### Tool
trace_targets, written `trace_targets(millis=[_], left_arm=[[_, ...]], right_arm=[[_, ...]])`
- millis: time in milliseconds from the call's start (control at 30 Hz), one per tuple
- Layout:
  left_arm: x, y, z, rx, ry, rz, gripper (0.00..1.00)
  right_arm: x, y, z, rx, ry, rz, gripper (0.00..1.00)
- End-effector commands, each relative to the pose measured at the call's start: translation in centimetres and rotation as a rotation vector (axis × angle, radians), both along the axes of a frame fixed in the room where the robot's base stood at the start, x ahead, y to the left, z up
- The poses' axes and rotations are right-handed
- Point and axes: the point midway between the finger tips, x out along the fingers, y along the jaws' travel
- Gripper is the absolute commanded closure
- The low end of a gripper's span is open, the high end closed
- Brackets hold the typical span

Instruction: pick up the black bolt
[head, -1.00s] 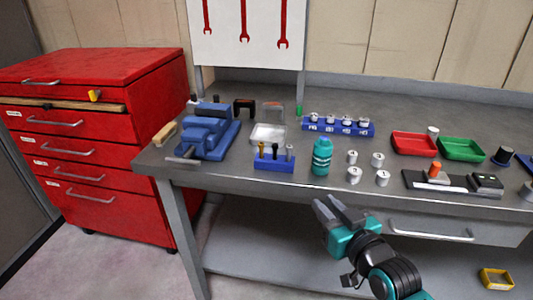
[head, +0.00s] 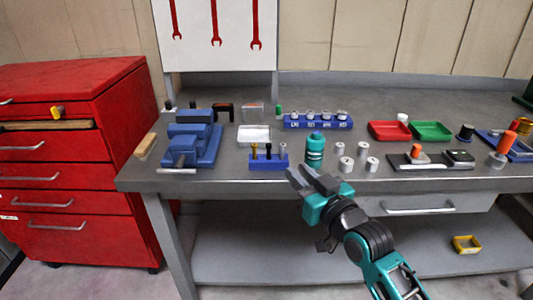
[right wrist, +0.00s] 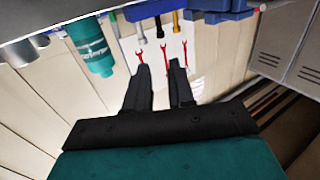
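The black bolt (head: 268,149) stands upright in the middle of a small blue holder (head: 262,165) near the bench's front edge. A gold bolt (head: 254,149) is to its left and a grey bolt (head: 282,150) to its right. The right wrist view, upside down, shows the black bolt (right wrist: 160,29) beyond the fingertips, with the holder (right wrist: 150,9) at the top. My right gripper (head: 305,178) is open and empty, at the bench's front edge, right of the holder and apart from the bolt. My left gripper is not in view.
A teal bottle (head: 315,150) stands just right of the holder, near my right gripper. Several metal cylinders (head: 346,164) stand beyond it. A blue vise (head: 193,143) is on the left. A blue rack (head: 318,123), a red tray (head: 388,131) and a green tray (head: 430,131) lie behind.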

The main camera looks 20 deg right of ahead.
Motion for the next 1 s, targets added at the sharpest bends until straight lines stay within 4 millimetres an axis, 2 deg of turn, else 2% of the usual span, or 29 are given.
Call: trace_targets(millis=[100,300,567,800,1000], left_arm=[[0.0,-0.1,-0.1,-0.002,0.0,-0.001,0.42],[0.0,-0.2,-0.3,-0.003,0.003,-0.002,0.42],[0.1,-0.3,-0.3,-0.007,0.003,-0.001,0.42],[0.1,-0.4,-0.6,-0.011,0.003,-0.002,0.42],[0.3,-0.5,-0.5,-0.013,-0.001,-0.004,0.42]], right_arm=[[2.1,0.4,0.1,0.001,-0.003,0.0,0.77],[5.2,1.1,0.0,0.001,-0.002,0.001,0.77],[6.8,1.4,0.0,0.001,-0.001,0.001,0.77],[10.0,2.2,0.0,0.002,-0.001,0.001,0.77],[11.4,2.4,0.0,0.0,0.0,0.001,0.77]])
